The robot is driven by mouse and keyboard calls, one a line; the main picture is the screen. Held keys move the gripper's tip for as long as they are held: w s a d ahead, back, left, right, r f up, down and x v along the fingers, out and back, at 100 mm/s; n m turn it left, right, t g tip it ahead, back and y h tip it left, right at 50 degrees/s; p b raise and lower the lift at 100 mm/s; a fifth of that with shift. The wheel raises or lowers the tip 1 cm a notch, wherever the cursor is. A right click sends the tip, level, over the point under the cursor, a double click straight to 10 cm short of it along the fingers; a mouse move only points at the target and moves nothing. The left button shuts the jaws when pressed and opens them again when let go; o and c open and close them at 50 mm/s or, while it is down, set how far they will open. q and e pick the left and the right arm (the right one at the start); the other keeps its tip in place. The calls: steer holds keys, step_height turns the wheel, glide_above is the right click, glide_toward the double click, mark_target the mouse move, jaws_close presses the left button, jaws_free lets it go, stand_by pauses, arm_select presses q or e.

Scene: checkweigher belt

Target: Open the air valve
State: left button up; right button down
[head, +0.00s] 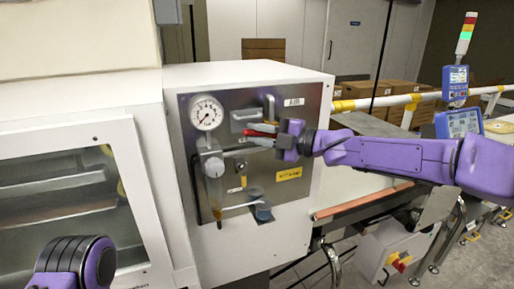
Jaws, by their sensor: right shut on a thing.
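The air panel (180,112), a grey metal plate marked AIR, is on the front of a white cabinet. The air valve's red handle (262,128) shows in its upper middle, close to a grey valve body. My right gripper (278,140) comes in from the right and is shut on the handle; its fingers and wrist hide part of it. A round pressure gauge (206,112) is at the panel's upper left, its needle near the low end. My left arm shows only as a purple and dark link at the bottom left; its gripper is out of view.
A windowed white door (68,185) stands at left. The conveyor (350,203) runs at right below my right arm.

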steer(key=shift+r, duration=0.1)
steer(key=c, duration=1.1)
jaws_free()
steer(key=shift+r, duration=0.1)
